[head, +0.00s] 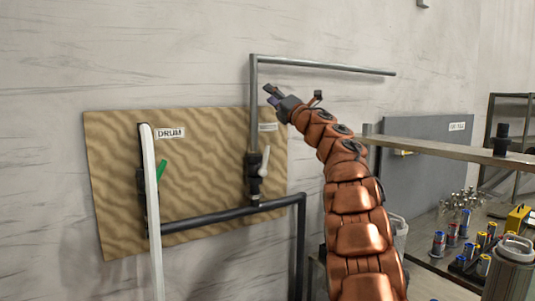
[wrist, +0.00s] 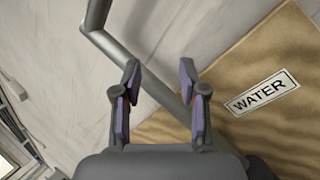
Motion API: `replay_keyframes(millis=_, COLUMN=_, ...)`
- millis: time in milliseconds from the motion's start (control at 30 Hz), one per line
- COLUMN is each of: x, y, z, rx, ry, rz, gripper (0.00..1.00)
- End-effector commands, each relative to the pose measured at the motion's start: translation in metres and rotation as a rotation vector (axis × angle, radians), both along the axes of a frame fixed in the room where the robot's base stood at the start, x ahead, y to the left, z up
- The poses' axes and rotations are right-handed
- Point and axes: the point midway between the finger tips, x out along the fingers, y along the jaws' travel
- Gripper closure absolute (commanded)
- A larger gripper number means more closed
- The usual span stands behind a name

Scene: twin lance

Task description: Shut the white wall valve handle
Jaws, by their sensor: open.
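The white valve handle (head: 265,161) is on a dark valve (head: 253,180) on the vertical grey pipe, at the right side of a tan wall board (head: 215,140). It stands nearly upright, tilted slightly. My gripper (head: 268,94) is above the handle, near the upper part of that pipe. In the wrist view my gripper (wrist: 160,88) is open, its purple-padded fingers apart with nothing held. The grey pipe (wrist: 160,90) passes behind the fingers; contact cannot be told. A WATER label (wrist: 262,93) shows to their right. The white handle is not visible in the wrist view.
A green handle (head: 161,168) sits on the left valve near a DRUM label (head: 170,133), beside a white hose (head: 153,210). A horizontal pipe (head: 330,67) runs above my gripper. A shelf (head: 440,150) and a cluttered bench with several cans are at right.

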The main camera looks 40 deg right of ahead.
Motion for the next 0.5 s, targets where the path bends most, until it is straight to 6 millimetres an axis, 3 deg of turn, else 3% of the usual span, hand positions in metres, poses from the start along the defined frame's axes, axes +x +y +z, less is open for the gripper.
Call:
replay_keyframes(millis=167, x=-0.014, y=0.000, z=-0.037, rx=-0.277, ry=0.034, rz=0.082, gripper=0.58)
replay_keyframes(millis=500, x=-0.065, y=-0.008, z=-0.138, rx=-0.721, ry=0.139, rz=0.232, gripper=0.58)
